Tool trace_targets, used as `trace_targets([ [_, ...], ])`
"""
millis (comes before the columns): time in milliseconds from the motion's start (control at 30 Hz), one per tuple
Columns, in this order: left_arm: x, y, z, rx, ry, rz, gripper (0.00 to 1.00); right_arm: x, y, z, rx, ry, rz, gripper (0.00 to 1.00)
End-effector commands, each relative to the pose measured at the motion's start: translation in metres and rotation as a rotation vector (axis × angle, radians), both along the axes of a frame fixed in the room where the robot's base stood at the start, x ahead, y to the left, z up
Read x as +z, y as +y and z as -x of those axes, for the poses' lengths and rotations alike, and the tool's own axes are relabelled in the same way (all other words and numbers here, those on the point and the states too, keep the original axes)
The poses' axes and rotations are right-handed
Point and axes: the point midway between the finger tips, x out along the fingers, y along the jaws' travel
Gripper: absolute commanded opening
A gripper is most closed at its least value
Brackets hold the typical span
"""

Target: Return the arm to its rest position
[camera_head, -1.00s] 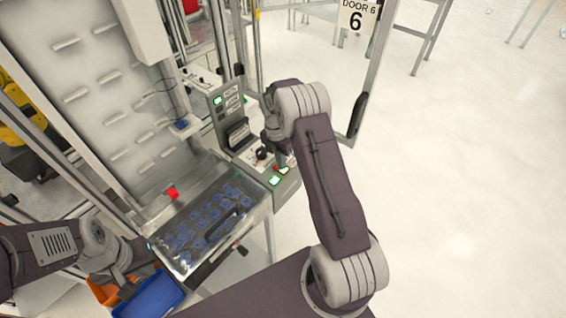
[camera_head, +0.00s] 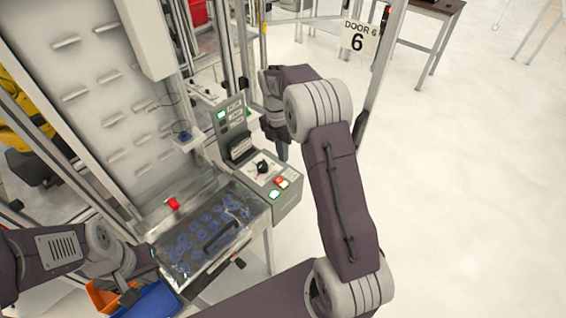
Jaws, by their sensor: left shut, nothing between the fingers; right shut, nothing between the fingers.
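My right arm (camera_head: 335,190) comes up from the bottom and bends over at the top. Its gripper (camera_head: 282,156) points down, shut and empty, in the air just behind and right of the control box (camera_head: 287,203). The box's knob and lit buttons are uncovered. My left arm (camera_head: 50,248) comes in from the left edge. Its gripper (camera_head: 130,296) is small and partly hidden by its own wrist, over the orange bin (camera_head: 102,299) and blue bin (camera_head: 160,303); it looks shut and empty.
A clear-lidded tray (camera_head: 205,235) with blue parts stands left of the control box. A red button (camera_head: 174,204) sits behind it. A metal door frame (camera_head: 378,85) with a "DOOR 6" sign (camera_head: 359,38) stands behind my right arm. The floor at right is clear.

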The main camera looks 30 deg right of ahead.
Motion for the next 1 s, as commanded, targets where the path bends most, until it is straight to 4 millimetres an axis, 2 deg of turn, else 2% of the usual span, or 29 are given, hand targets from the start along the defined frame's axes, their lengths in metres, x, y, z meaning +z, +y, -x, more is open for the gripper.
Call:
trace_targets([
  [133, 0.000, 0.000, 0.000, 0.000, 0.000, 0.000, 0.00, 0.006, -0.001, 0.001, -0.001, -0.001, 0.000, 0.00],
  [600, -0.002, 0.000, 0.000, 0.000, 0.000, 0.000, 0.00, 0.005, 0.002, 0.000, 0.006, -0.003, 0.000, 0.00],
  [700, -0.007, 0.000, 0.000, 0.000, 0.000, 0.000, 0.00, 0.025, 0.012, -0.005, 0.030, -0.058, 0.007, 0.00],
  [767, -0.012, 0.000, 0.000, 0.000, 0.000, 0.000, 0.00, 0.035, 0.023, 0.009, 0.051, -0.061, 0.005, 0.00],
  [867, -0.018, 0.000, 0.000, 0.000, 0.000, 0.000, 0.00, 0.036, 0.044, 0.047, 0.019, -0.065, -0.004, 0.00],
  [967, -0.023, 0.000, 0.000, 0.000, 0.000, 0.000, 0.00, 0.024, 0.060, 0.085, -0.197, -0.094, -0.004, 0.00],
  [1000, -0.024, 0.000, 0.000, 0.000, 0.000, 0.000, 0.00, 0.017, 0.066, 0.102, -0.322, -0.107, -0.003, 0.00],
])
